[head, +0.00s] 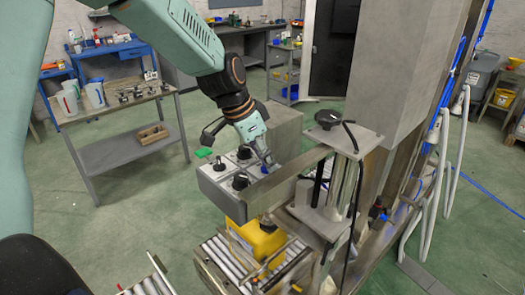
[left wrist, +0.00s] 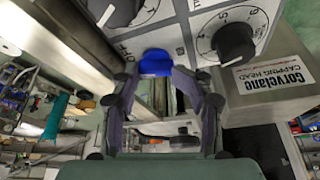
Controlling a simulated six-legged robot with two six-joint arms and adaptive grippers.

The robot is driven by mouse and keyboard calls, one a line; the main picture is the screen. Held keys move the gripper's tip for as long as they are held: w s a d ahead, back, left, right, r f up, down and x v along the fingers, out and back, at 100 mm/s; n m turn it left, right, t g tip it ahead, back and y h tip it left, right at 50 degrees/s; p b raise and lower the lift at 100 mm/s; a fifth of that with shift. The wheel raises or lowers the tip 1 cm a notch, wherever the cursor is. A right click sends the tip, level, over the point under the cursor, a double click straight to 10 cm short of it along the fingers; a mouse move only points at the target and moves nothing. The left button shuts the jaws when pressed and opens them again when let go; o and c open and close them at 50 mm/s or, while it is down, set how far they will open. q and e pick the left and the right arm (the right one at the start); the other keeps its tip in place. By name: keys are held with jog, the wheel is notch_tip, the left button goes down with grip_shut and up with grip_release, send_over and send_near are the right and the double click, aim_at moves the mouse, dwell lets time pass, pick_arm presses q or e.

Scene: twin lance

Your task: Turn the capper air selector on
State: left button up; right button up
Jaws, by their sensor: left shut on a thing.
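The grey control box (head: 213,186) stands on the capper machine and has several black knobs on its sloped panel. A blue selector knob (head: 265,169) sits at the panel's right end; it also shows in the left wrist view (left wrist: 155,63). My left gripper (head: 264,163) comes down from above and is shut on the blue selector. In the left wrist view its fingertips (left wrist: 156,77) lie at either side of the blue knob. The selector's own label and pointer are hard to read. My right gripper is in neither view.
Black dials (left wrist: 235,44) with numbered scales flank the selector closely. A metal bracket with a black handwheel (head: 328,118) stands right of my gripper. A yellow part (head: 258,240) and roller conveyor (head: 222,262) lie below.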

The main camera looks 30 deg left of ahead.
pick_arm(q)
jog(key=n+p, duration=0.2)
jog(key=s+n+y+p, duration=0.1)
jog(key=p, duration=0.1)
jog(key=shift+d+n+t+p, duration=0.15)
jog(key=shift+n+t+p, duration=0.15)
jog(key=shift+n+p, duration=0.1)
jog(key=shift+w+f+n+y+p, duration=0.15)
jog(key=shift+n+y+p, duration=0.15)
jog(key=shift+n+y, duration=0.15)
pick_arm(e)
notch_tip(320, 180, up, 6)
pick_arm(q)
jog(key=shift+f+n, duration=0.1)
jog(key=shift+n, duration=0.55)
jog(key=n+b, duration=0.1)
jog(key=b, duration=0.1)
jog(key=n+y+b, duration=0.1)
jog(key=b, duration=0.1)
jog(key=shift+d+f, duration=0.1)
jog(key=shift+f, duration=0.15)
jog(key=shift+n+y+b, duration=0.25)
jog(key=shift+n+b, duration=0.25)
jog(key=shift+b, duration=0.15)
jog(key=shift+r+n+b, duration=0.15)
jog(key=shift+n+b, duration=0.25)
jog(key=shift+b, duration=0.2)
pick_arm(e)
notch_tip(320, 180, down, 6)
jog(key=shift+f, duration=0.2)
